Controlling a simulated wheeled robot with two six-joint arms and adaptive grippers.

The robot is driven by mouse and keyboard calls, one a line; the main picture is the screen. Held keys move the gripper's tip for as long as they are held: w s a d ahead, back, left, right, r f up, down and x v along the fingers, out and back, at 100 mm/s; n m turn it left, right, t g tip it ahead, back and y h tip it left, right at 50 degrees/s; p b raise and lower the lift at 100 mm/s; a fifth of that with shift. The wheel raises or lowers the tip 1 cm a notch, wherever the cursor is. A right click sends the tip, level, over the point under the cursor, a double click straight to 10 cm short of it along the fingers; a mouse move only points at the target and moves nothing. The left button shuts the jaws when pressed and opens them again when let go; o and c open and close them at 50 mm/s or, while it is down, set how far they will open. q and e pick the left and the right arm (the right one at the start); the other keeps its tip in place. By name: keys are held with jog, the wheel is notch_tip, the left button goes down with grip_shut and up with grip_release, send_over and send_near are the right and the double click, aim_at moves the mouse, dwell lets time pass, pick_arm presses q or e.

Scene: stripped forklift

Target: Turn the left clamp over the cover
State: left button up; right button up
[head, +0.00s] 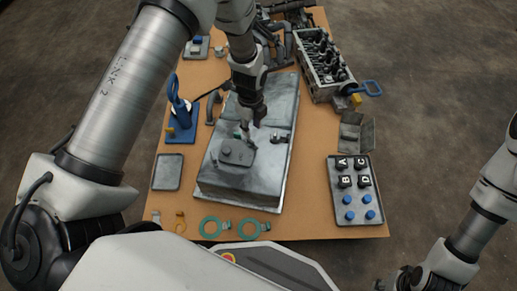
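A grey cover plate (237,152) lies on top of the large grey metal housing (222,182) in the middle of the table. My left gripper (246,130) points down just behind the cover, at or very close to its back edge. Its fingers are small and dark, and I cannot tell whether they are open or touch anything. A small dark fitting (279,138) stands on the housing to the right of the cover. The left clamp is not clearly visible; the gripper may hide it. My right gripper (400,281) is at the bottom right, off the table, partly cut off.
A blue stand (182,124) is left of the housing. An engine block (322,62) stands at the back right. A tray (358,213) holds lettered black blocks and blue knobs. Two green rings (212,227) lie at the front edge. A flat grey plate (167,172) lies left.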

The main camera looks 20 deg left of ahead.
aim_at(252, 142)
pick_arm(q)
notch_tip(252, 142, down, 8)
jog(key=b, duration=0.3)
jog(key=shift+r, duration=0.25)
grip_shut()
